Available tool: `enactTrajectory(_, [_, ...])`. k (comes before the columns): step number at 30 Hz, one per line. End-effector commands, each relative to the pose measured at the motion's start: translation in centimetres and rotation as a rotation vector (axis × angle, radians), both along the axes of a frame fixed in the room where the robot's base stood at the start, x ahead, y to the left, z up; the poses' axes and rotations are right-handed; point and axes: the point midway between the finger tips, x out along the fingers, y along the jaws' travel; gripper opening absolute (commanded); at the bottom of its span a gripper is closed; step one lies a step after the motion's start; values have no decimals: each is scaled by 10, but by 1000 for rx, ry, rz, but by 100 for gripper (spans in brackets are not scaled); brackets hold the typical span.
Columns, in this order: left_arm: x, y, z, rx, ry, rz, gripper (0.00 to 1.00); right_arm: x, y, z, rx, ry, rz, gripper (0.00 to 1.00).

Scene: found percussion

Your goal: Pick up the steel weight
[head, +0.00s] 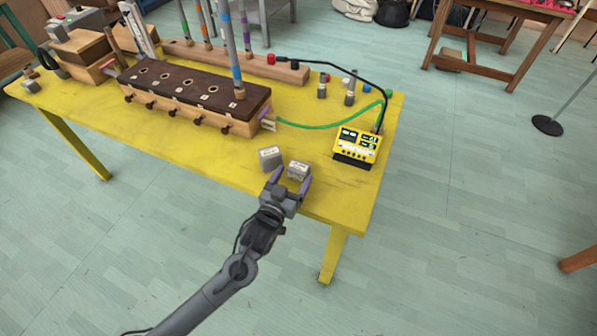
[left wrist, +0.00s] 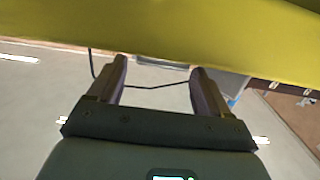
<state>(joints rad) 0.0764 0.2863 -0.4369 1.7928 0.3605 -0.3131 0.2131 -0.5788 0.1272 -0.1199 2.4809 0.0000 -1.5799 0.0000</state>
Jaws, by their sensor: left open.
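Two small grey metal blocks stand near the front edge of the yellow table in the head view: a left block (head: 270,157) and a right block (head: 298,170). Both look like steel weights; I cannot tell which is the one named. My left gripper (head: 291,176) is open at the front edge, its fingers pointing at the right block, with one fingertip near each side of it. I cannot tell whether they touch it. In the left wrist view the gripper (left wrist: 160,72) has its fingers apart with nothing clearly held between them. My right gripper is not in view.
The yellow table (head: 195,152) also holds a wooden box with a dark top (head: 190,88), a yellow meter (head: 357,146) with black and green cables, and several small cylinders at the back right. Table space left of the blocks is clear.

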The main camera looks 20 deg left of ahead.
Motion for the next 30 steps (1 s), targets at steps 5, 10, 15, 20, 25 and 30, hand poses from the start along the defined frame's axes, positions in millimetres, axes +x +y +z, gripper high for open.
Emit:
enactTrajectory(5, [19, 1, -12, 1, -1, 0, 79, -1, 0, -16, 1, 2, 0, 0])
enactTrajectory(10, [39, 0, -14, -1, -2, 0, 79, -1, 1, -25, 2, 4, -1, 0])
enactTrajectory(15, [48, 0, -14, -1, -1, -1, 79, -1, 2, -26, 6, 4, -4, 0])
enactTrajectory(20, [48, 0, -13, -1, 0, -1, 79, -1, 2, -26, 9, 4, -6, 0])
enactTrajectory(25, [48, 0, -13, 0, 0, -1, 62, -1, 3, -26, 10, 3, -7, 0])
enactTrajectory(30, [48, 0, -13, 0, 0, 0, 36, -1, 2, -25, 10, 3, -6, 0])
